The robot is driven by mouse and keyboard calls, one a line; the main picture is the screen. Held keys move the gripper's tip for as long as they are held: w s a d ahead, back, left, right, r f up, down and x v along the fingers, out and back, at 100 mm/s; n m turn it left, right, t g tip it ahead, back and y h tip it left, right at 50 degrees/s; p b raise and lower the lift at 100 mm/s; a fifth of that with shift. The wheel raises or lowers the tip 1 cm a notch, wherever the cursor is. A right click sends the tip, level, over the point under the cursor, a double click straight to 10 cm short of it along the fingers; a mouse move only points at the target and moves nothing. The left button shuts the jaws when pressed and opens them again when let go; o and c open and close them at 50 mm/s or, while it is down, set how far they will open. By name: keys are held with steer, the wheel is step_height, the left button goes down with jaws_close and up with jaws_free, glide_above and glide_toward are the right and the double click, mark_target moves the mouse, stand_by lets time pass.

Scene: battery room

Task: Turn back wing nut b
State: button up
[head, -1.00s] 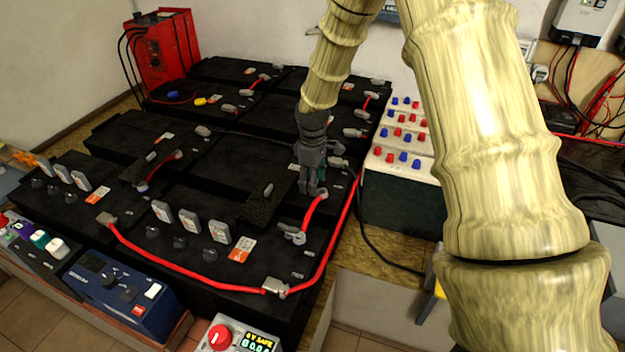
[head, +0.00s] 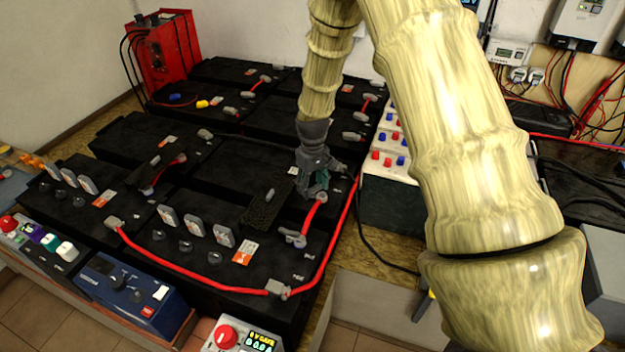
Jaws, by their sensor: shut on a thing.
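My gripper (head: 317,190) points down over the right side of the front black battery (head: 215,268), at the upper end of a short red cable (head: 312,215). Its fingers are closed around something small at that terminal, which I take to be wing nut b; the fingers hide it. The short cable's lower end meets a grey terminal clamp (head: 293,238), in plain view. My arm comes down from the top of the picture.
A long red cable (head: 190,280) loops along the battery's front and up its right side. White-topped cells (head: 385,158) with red and blue caps stand right of the gripper. A red charger (head: 165,50) stands back left, and a blue box (head: 128,290) in front.

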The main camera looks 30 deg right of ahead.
mark_target(313, 187)
steer(key=m+p, duration=0.2)
steer(key=m, duration=0.3)
steer(key=shift+r+m+p, duration=0.15)
steer(key=shift+m+p, duration=0.15)
steer(key=m+p, duration=0.2)
steer(key=m, duration=0.3)
steer(key=shift+m, duration=0.3)
steer(key=o, duration=1)
steer(key=shift+o, duration=0.2)
steer(key=shift+r, duration=3.85)
